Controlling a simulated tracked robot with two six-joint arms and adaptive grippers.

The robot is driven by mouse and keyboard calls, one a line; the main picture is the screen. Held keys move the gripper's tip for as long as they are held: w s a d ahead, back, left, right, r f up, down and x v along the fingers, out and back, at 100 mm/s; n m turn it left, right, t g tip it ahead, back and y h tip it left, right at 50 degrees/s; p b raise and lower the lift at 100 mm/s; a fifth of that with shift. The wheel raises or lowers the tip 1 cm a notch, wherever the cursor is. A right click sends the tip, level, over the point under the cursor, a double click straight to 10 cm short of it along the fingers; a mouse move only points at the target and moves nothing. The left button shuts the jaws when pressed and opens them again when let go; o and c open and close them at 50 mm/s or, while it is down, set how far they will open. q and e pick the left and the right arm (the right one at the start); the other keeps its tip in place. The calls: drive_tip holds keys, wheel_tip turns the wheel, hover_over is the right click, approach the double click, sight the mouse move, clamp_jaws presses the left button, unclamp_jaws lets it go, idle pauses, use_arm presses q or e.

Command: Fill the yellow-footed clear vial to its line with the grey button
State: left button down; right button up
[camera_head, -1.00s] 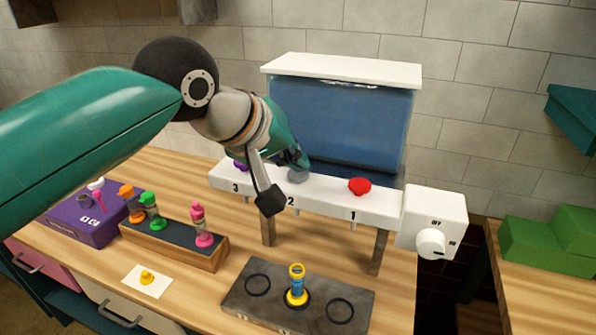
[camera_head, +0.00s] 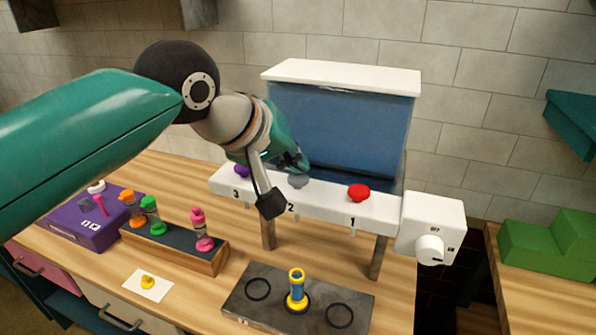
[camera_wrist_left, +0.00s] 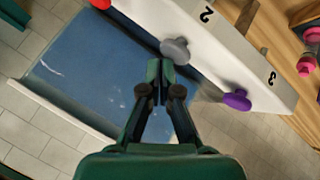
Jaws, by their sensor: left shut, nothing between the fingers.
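The yellow-footed clear vial (camera_head: 297,292) stands upright on the middle ring of the dark grey slab, below the dispenser. Blue shows inside its wall and its top rim is yellow; I cannot make out the fill line. The grey button (camera_head: 298,181) is on the white dispenser bar by number 2. It also shows in the left wrist view (camera_wrist_left: 175,49). My left gripper (camera_wrist_left: 158,68) is shut and empty, its tips close to the grey button; I cannot tell if they touch it. My right gripper is in neither view.
The red button (camera_head: 359,193) and purple button (camera_head: 242,170) flank the grey one. A white dial box (camera_head: 430,222) is at the bar's right end. A wooden rack (camera_head: 200,257) holds several coloured-footed vials. A white card (camera_head: 148,285) with a yellow piece lies in front.

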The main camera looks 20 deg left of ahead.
sight(295, 179)
use_arm(q)
drive_tip(key=shift+r, duration=0.4)
wheel_tip(295, 179, up, 5)
drive_tip(key=p, duration=0.5)
idle(0.4)
idle(1.2)
